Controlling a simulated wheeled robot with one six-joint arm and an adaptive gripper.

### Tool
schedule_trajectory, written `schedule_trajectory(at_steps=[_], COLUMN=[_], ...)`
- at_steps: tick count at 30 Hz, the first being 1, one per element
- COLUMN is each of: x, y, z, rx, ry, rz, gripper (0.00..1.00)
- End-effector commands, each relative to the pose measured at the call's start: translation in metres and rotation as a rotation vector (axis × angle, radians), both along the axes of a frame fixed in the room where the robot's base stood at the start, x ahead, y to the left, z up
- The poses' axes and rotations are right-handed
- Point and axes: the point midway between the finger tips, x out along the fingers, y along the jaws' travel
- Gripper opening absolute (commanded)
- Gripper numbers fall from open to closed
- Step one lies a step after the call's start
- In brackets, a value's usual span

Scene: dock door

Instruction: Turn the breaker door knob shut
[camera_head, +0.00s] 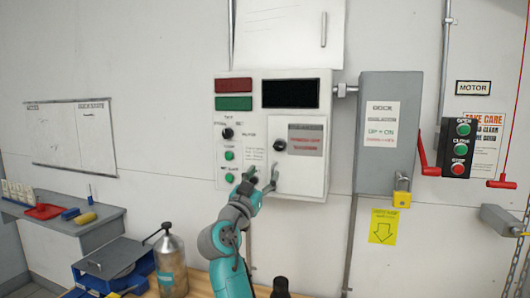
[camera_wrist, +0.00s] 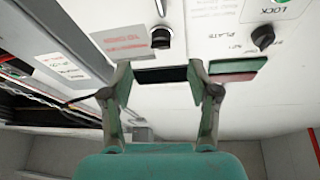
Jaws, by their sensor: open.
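The breaker door (camera_head: 310,175) is a small white door on the lower right of the white control panel (camera_head: 245,83). It appears to lie against the panel front; I cannot tell if it is fully shut. Its black round knob (camera_head: 279,145) sits near the door's upper left, beside a grey label with red text.
A black selector knob (camera_head: 227,133) and green buttons (camera_head: 229,155) sit left of the door. A grey switch box (camera_head: 388,150) with a red lever and yellow padlock (camera_head: 402,193) stands to the right. A metal bottle (camera_head: 171,265) and blue bin stand on the bench below.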

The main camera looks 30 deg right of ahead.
Motion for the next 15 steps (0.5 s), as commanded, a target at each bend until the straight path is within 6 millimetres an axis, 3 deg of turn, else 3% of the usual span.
schedule_trajectory(at_steps=[8,15], x=[0.003,0.022], y=[-0.013,-0.045], z=[0.019,0.034], rx=[0.006,0.006], ry=[-0.023,-0.021], rz=[-0.02,-0.02], gripper=[0.61,0.61])
